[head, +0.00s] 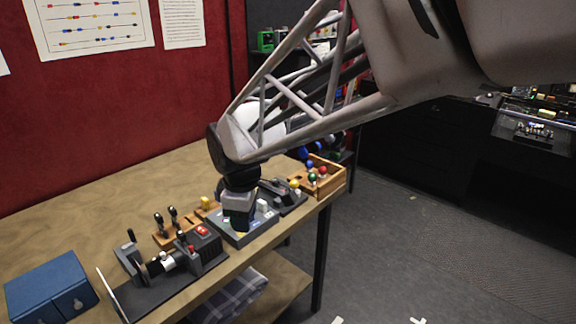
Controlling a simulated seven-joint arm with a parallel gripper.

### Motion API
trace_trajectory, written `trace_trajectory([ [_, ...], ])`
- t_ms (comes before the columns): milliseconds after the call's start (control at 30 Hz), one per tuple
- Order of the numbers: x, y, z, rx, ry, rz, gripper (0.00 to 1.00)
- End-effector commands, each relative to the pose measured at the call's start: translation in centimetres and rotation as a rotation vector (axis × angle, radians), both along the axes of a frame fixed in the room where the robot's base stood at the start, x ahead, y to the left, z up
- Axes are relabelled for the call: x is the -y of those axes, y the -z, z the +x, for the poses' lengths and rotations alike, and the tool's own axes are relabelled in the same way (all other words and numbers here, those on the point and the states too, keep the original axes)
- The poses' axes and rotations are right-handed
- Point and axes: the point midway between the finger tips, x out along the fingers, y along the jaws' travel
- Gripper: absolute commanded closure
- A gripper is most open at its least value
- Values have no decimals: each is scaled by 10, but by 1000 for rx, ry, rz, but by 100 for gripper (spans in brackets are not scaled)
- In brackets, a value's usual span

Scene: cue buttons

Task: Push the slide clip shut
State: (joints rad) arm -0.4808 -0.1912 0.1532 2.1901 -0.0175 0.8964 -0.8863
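My gripper (238,210) points down over a grey panel (217,222) near the table's right front edge. It covers much of the panel, and I cannot tell whether its fingertips touch it. The gap between the fingers does not show, so I cannot tell whether it is open or shut. A white block (262,205) shows on the panel just right of my gripper. I cannot make out for sure which part is the slide clip; it is too small or hidden behind my gripper.
Left of the panel stands a dark machine (207,245) with a red button, on a black base. Black-knobbed levers (173,213) stand behind it. A wooden box (331,180) with coloured knobs is at right, a blue box (45,285) at left. The table's back left is clear.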

Motion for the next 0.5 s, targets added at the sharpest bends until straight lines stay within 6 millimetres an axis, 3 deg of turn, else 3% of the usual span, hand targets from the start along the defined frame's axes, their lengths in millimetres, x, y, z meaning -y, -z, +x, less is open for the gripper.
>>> trace_trajectory([
  [500, 68, -17, -25, 21, 282, 33, 61],
])
